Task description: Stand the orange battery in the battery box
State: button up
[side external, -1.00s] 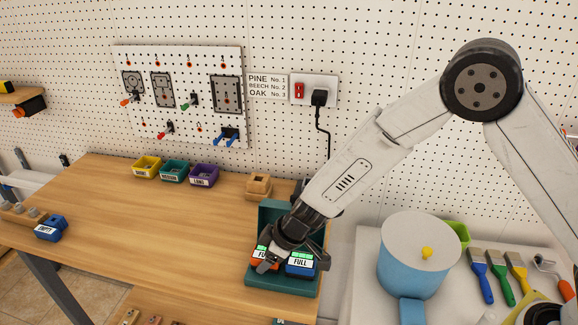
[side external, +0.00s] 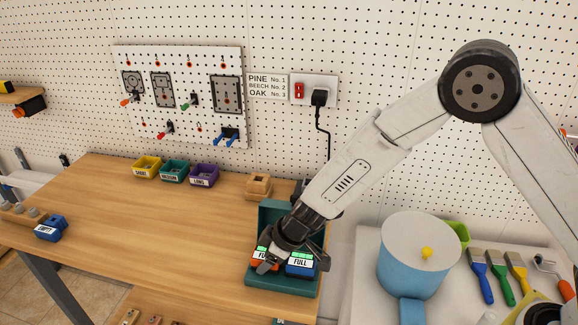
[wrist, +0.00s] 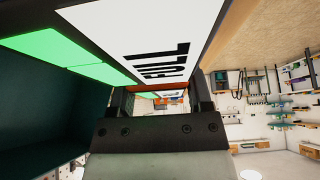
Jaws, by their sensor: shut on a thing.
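The orange battery (side external: 256,254), with a white FULL label and a green patch, is in the left part of a teal stand (side external: 262,279). A blue FULL battery (side external: 301,263) is on its right in the same stand. My gripper (side external: 268,264) is shut on the orange battery and hides part of it. In the wrist view, the FULL label (wrist: 130,28) is very close above the fingers (wrist: 160,103), with an orange strip below it. I cannot tell whether the teal stand is the battery box.
A blue EMPTY battery (side external: 51,228) lies at the bench's left. A wooden block (side external: 259,187) is behind the stand. The bench middle (side external: 150,225) is clear.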

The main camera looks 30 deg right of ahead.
jog(key=o, duration=1.3)
jog(key=shift+c, duration=0.2)
jog(key=shift+r, duration=0.1)
jog(key=shift+v, duration=3.75)
jog(key=shift+s+d, duration=0.1)
jog(key=s+d+r+m+h, duration=0.1)
jog(key=s+d+m+h, duration=0.1)
jog(key=s+d+m, duration=0.2)
jog(key=s+d+r+m+g+h, duration=0.1)
jog(key=s+d+m, duration=0.4)
jog(key=s+d, duration=0.6)
jog(key=d+r+h, duration=0.1)
jog(key=d, duration=0.4)
jog(key=shift+s+d+g, duration=0.2)
jog(key=shift+d+g, duration=0.1)
jog(key=shift+d, duration=0.1)
